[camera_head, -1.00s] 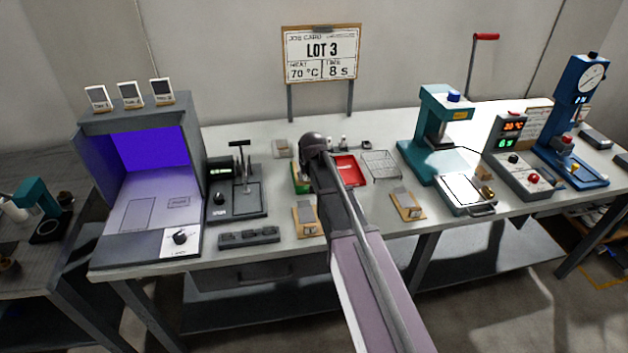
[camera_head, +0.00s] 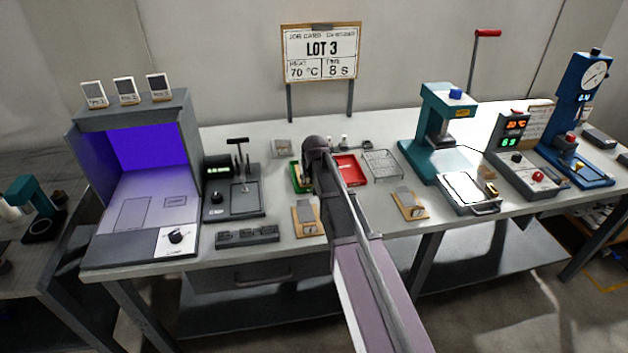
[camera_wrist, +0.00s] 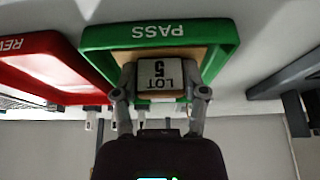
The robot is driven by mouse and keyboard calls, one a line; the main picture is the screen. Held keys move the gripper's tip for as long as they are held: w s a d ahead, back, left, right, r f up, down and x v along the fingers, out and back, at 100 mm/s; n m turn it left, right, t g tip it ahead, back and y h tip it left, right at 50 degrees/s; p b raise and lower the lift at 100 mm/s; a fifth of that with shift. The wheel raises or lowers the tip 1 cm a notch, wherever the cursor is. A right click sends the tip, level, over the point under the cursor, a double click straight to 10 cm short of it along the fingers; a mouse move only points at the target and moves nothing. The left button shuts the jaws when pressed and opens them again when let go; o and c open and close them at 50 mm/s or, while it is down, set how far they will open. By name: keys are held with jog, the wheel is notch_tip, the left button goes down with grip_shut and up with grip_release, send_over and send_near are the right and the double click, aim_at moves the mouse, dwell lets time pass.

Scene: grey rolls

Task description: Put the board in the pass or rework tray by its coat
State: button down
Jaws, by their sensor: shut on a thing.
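The green pass tray (camera_wrist: 112,38), marked PASS, fills the upper middle of the wrist view, upside down. My gripper (camera_wrist: 160,94) is shut on a small board (camera_wrist: 160,74) with a pale label reading LOT and a digit like 5. The board is at the tray; I cannot tell whether it touches it. A brown surface shows around the label. The red rework tray (camera_wrist: 45,62) is beside it on the left. In the head view the green tray (camera_head: 296,178) is partly hidden by my arm, and the red tray (camera_head: 350,171) is right of it. The board's coat cannot be judged.
A UV-lit booth (camera_head: 150,150) stands at the left of the bench. A wire rack (camera_head: 382,165) is right of the red tray. A teal press (camera_head: 440,130) and blue gauge stand (camera_head: 580,110) are farther right. The job card (camera_head: 320,52) reads LOT 3, 70 °C, 8 s.

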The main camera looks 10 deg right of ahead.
jog(key=shift+f, duration=0.1)
jog(key=shift+c, duration=0.7)
grip_release()
jog(key=p+v, duration=1.1)
jog(key=v, duration=0.1)
dwell(0.8)
jog(key=s+d+f+g, duration=0.1)
jog(key=s+g, duration=0.3)
jog(key=s, duration=2)
jog(key=shift+s+g, duration=0.25)
jog(key=shift+g, duration=0.05)
